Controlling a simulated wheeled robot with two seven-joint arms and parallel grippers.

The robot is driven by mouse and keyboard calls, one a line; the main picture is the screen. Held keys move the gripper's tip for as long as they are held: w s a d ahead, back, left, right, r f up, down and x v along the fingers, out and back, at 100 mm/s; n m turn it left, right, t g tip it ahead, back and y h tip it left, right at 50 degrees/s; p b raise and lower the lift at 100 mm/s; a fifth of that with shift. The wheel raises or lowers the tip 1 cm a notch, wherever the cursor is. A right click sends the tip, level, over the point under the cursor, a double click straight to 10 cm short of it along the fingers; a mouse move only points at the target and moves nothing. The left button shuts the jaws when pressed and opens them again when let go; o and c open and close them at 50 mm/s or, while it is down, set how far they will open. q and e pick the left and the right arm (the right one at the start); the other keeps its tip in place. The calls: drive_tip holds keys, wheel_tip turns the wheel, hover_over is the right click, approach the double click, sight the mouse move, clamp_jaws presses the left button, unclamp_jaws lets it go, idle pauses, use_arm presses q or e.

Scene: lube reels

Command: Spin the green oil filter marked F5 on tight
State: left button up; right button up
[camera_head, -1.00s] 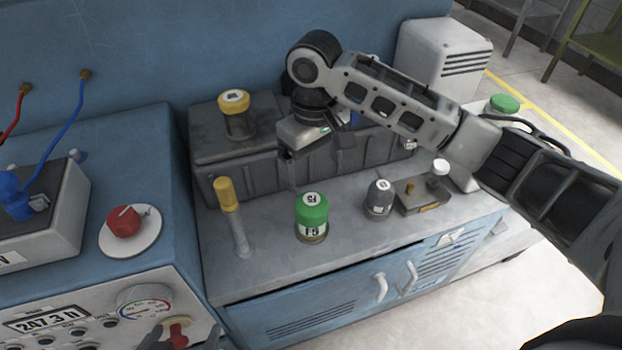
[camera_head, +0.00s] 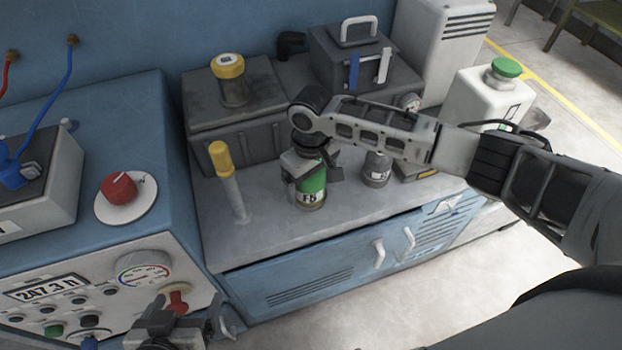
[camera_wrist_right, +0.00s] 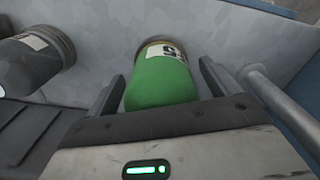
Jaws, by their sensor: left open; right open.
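The green oil filter marked F5 (camera_head: 311,188) stands upright on the grey bench top. My right gripper (camera_head: 312,174) is over it from above, open, with one finger on each side of its upper part. In the right wrist view the green filter (camera_wrist_right: 162,82) lies between the two fingers (camera_wrist_right: 165,85), with visible gaps at its sides. The filter's top is hidden by the gripper in the head view. My left gripper (camera_head: 178,328) is low at the bottom edge of the head view, open and empty, in front of the control panel.
A yellow-topped post (camera_head: 228,175) stands left of the filter. A grey filter (camera_head: 376,168) stands close on its right. A dark block with a yellow-capped filter (camera_head: 231,80) is behind. The bench front edge is clear.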

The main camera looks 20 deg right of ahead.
drive_tip(key=c, duration=1.3)
drive_tip(key=shift+o, duration=0.2)
drive_tip(key=shift+r+p, duration=0.1)
drive_tip(key=shift+p, duration=0.3)
drive_tip(key=shift+r+m+p, duration=0.1)
drive_tip(key=shift+m+p, duration=0.8)
drive_tip(key=shift+p, duration=0.1)
drive_tip(key=shift+a+m+p, duration=0.1)
drive_tip(key=shift+m+p, duration=1.05)
drive_tip(key=shift+m, duration=0.05)
drive_tip(key=shift+o, duration=0.2)
drive_tip(key=shift+m, duration=0.3)
drive_tip(key=shift+f, duration=0.25)
